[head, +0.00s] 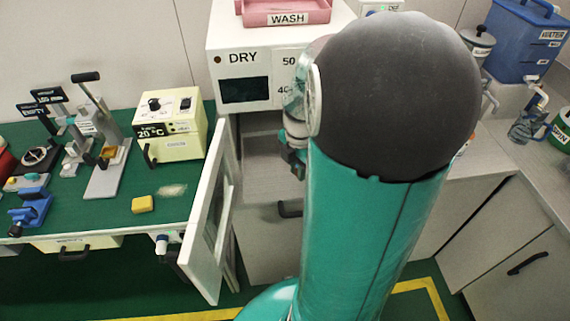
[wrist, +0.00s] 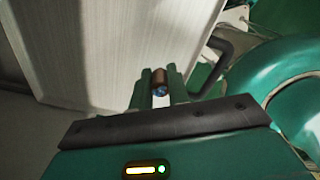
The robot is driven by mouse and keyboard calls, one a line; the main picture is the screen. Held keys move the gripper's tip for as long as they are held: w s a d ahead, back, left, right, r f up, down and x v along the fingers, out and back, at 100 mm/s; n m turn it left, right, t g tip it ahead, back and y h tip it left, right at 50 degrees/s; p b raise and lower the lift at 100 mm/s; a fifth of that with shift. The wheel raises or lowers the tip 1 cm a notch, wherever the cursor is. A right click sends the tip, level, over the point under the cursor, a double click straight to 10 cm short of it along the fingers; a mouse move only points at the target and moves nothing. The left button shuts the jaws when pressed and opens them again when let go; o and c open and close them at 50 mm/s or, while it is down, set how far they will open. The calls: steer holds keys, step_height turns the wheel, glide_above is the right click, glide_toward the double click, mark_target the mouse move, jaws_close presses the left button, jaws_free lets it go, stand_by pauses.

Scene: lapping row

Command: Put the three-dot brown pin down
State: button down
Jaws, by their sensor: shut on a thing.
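My gripper (wrist: 160,82) is shut on a small brown pin (wrist: 160,75) in the wrist view. The pin sits between the two green fingertips, with a bluish end facing the camera. Its dots cannot be made out. In the head view my own arm covers most of the middle, and only part of my wrist shows left of it, in front of the grey cabinet under the DRY unit. The pin and fingertips are hidden there.
A white door (head: 208,231) stands open at the end of the green bench (head: 108,208). The bench holds a yellow block (head: 142,204), a cream 20 °C box (head: 170,128) and a lever press (head: 103,150). The DRY unit (head: 243,66) carries a pink WASH tray (head: 287,13).

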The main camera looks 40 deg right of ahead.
mark_target(296, 184)
steer(key=shift+w+f, duration=0.25)
steer(key=shift+f, duration=1.55)
steer(key=shift+f, duration=0.2)
steer(key=c, duration=1.3)
jaws_free()
steer(key=shift+c, duration=0.2)
steer(key=shift+r, duration=0.1)
